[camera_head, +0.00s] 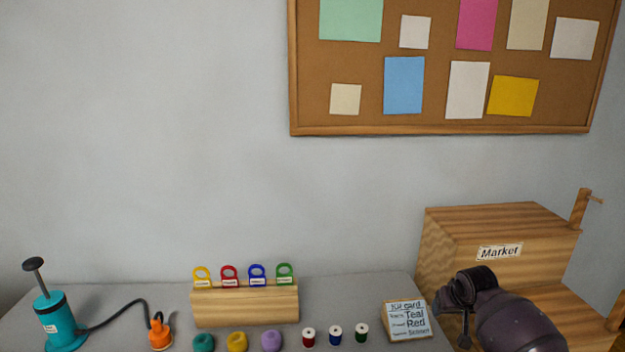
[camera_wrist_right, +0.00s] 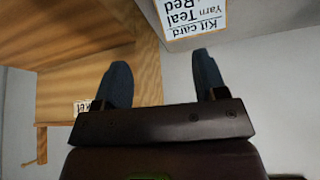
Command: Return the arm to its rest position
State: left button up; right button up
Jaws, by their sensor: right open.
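My right arm comes in at the lower right of the head view, and its gripper (camera_head: 462,312) hangs in front of the wooden Market box (camera_head: 500,225), just right of the kit card (camera_head: 406,320). In the right wrist view the two dark fingers of the right gripper (camera_wrist_right: 162,85) stand wide apart with nothing between them. The kit card (camera_wrist_right: 193,22) shows upside down beyond the fingers, apart from them. The wooden box (camera_wrist_right: 90,45) fills the left of that view. My left gripper is not in view.
On the grey table (camera_head: 345,295) stand a teal pump (camera_head: 50,318) with a hose to an orange piece (camera_head: 160,334), a wooden rack (camera_head: 245,305) with several coloured tags, several yarn balls (camera_head: 237,341) and thread spools (camera_head: 335,335). A corkboard (camera_head: 440,70) hangs on the wall.

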jog(key=s+a+n+t+y, duration=0.2)
jog(key=s+a+n+t, duration=0.2)
jog(key=s+a+t, duration=0.6)
jog(key=s+f+g, duration=0.1)
jog(key=s+f, duration=0.2)
jog(key=s, duration=0.6)
jog(key=s+d+f+m+g+h, duration=0.1)
jog(key=s+f, duration=0.3)
jog(key=s, duration=0.5)
jog(key=s+f+m+g, duration=0.1)
jog(key=s+f+g, duration=0.1)
jog(key=s, duration=0.7)
jog(key=shift+d+f+h, duration=0.25)
jog(key=shift+f+h, duration=0.15)
jog(key=shift+f, duration=0.35)
